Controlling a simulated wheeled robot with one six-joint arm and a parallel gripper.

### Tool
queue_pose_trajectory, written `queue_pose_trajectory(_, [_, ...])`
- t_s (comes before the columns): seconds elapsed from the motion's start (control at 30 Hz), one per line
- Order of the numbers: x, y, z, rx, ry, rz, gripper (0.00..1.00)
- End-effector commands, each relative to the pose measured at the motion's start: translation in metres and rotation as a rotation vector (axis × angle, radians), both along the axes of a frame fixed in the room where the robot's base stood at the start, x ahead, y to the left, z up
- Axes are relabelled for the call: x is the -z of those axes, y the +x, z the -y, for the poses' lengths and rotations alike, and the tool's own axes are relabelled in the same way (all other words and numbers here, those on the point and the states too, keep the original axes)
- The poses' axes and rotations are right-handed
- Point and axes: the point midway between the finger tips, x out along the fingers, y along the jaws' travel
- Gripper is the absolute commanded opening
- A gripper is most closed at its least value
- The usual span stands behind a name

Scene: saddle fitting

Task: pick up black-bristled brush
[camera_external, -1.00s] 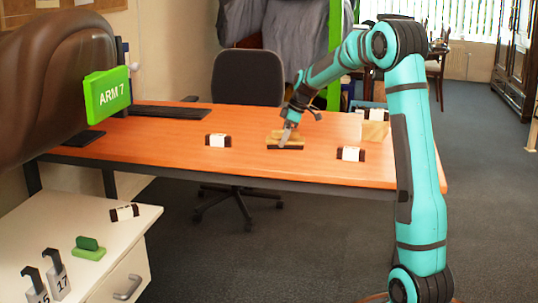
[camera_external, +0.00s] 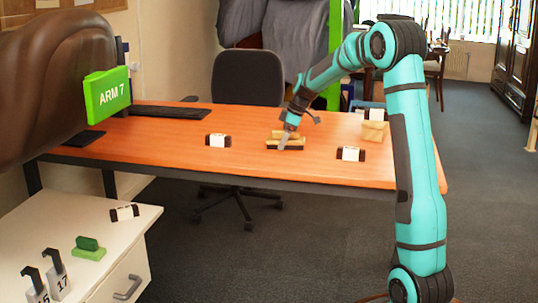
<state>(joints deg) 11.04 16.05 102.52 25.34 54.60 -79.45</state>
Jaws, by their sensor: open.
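The black-bristled brush (camera_external: 296,146) appears to be the low wooden piece with a dark lower edge, lying on the orange table near its middle. A second light wooden piece (camera_external: 275,134) lies just behind it. My gripper (camera_external: 283,145) points down at the brush and covers part of its middle. The jaws are open. At this size I cannot tell whether the fingers straddle the brush or touch it.
Dark-ended items with white labels lie left (camera_external: 218,140) and right (camera_external: 351,153) of the brush. A tan block (camera_external: 374,131) stands at the table's right. A keyboard (camera_external: 170,112) lies at the back left. A white cabinet (camera_external: 60,225) holds a green item (camera_external: 88,249).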

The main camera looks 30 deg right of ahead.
Motion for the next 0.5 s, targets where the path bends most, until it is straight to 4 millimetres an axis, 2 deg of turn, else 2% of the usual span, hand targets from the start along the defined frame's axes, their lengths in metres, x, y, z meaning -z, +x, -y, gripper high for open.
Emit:
queue_pose_trajectory(0.17, [0.0000,0.0000,0.0000,0.000,0.000,0.000,0.78])
queue_pose_trajectory(0.4, [-0.0001,0.0000,0.0000,0.000,0.000,0.000,0.31])
queue_pose_trajectory(0.43, [-0.0001,0.0000,0.0000,0.000,0.000,0.000,0.28])
queue_pose_trajectory(0.5, [-0.0002,0.0000,0.0000,0.000,0.000,0.000,0.28])
